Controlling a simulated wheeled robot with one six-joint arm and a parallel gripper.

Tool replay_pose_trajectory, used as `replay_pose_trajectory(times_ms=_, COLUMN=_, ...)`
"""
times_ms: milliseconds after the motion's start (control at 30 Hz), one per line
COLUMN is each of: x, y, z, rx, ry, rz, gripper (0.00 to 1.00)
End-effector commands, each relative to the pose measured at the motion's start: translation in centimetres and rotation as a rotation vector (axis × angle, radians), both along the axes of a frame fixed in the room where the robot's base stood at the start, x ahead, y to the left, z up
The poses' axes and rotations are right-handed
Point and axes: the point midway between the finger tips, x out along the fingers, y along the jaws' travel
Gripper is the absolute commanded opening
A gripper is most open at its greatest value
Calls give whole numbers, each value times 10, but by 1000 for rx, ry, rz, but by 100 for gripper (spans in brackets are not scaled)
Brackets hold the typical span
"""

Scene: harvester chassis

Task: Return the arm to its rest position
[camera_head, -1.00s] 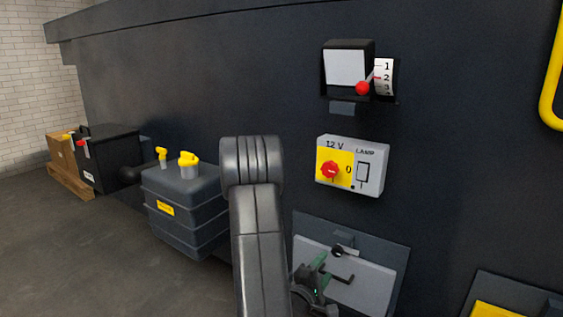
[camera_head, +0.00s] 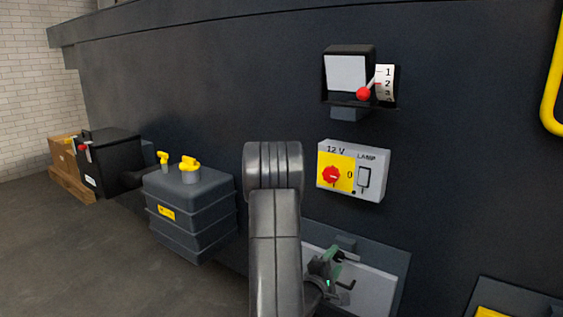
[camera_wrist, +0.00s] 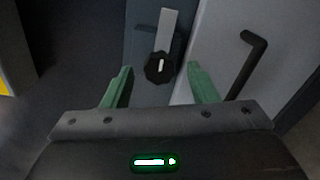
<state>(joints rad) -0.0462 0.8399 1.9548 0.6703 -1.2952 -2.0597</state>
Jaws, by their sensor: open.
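My arm rises through the middle of the head view. My gripper (camera_head: 326,266), with green fingers, is low beside it, in front of a light grey panel (camera_head: 375,288) on the chassis. In the wrist view, my gripper (camera_wrist: 160,86) shows two green fingers spread apart with nothing between them. Beyond them are a black knob (camera_wrist: 159,67) on a grey latch piece and, to the right, a black bent handle (camera_wrist: 249,62) on the light panel. I cannot tell whether a finger touches anything.
Above is a switch box (camera_head: 352,171) with a red knob, and higher a red-tipped lever (camera_head: 364,94) beside a numbered scale. The left floor is open.

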Motion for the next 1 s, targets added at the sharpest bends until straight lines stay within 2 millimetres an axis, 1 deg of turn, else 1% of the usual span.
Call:
replay_pose_trajectory(times_ms=167, x=-21, y=16, z=-1, rx=0, ry=4, rz=4, gripper=53)
replay_pose_trajectory(times_ms=500, x=-74, y=52, z=-1, rx=0, ry=5, rz=5, gripper=53)
replay_pose_trajectory(times_ms=800, x=-108, y=74, z=-1, rx=-1, ry=4, rz=5, gripper=53)
replay_pose_trajectory(times_ms=833, x=-111, y=76, z=-1, rx=-2, ry=4, rz=5, gripper=53)
replay_pose_trajectory(times_ms=867, x=-109, y=74, z=0, rx=-1, ry=2, rz=1, gripper=53)
replay_pose_trajectory(times_ms=1000, x=-93, y=62, z=0, rx=1, ry=0, rz=-4, gripper=53)
